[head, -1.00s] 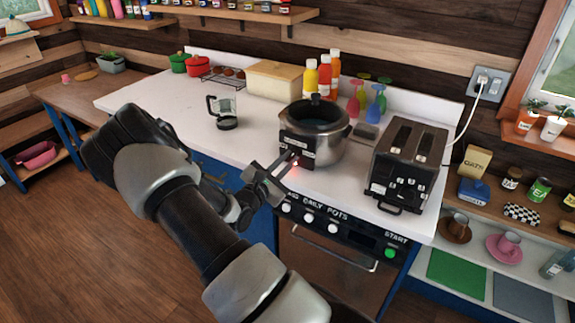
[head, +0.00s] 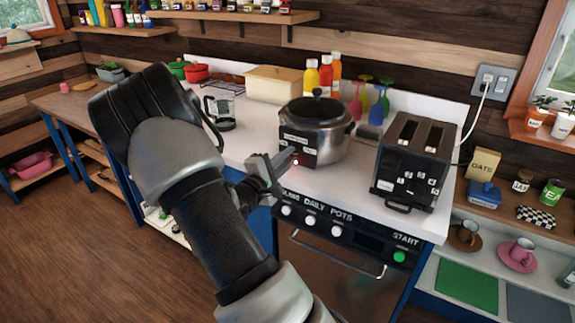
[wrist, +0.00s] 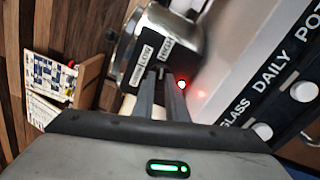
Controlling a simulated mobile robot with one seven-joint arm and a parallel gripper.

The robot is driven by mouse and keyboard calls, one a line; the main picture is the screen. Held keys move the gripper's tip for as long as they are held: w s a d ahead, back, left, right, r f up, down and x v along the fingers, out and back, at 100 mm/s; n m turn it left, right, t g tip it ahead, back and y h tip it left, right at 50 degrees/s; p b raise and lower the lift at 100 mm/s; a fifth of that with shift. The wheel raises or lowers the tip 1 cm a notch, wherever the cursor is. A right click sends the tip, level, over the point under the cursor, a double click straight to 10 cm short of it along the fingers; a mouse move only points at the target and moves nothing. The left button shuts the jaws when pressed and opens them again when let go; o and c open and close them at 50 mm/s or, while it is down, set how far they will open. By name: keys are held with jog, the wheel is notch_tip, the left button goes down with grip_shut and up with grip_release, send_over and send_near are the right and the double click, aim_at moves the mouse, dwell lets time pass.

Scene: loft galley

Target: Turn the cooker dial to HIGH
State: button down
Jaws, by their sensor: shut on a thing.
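The cooker (head: 318,125) is a round silver pot with a black lid and a black front panel, standing on the white counter. My gripper (head: 288,160) is at the lower part of that panel. In the wrist view the two fingers of my gripper (wrist: 161,78) are close together, shut on the dial just below the labels. The dial is almost wholly hidden by the fingertips, so its pointer setting cannot be read. A small red light (wrist: 182,85) glows beside the fingers.
A black toaster (head: 408,160) stands right of the cooker. A glass jug (head: 220,112) is to its left; bottles (head: 323,75) and coloured glasses (head: 370,100) are behind. The oven front with white knobs (head: 310,220) and a green START button (head: 399,256) lies below.

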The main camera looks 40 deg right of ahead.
jog(key=shift+m, duration=0.4)
jog(key=c, duration=1.8)
grip_release()
jog(key=shift+o, duration=0.2)
jog(key=v, duration=1.7)
jog(key=shift+a, duration=0.2)
jog(key=shift+s, duration=0.1)
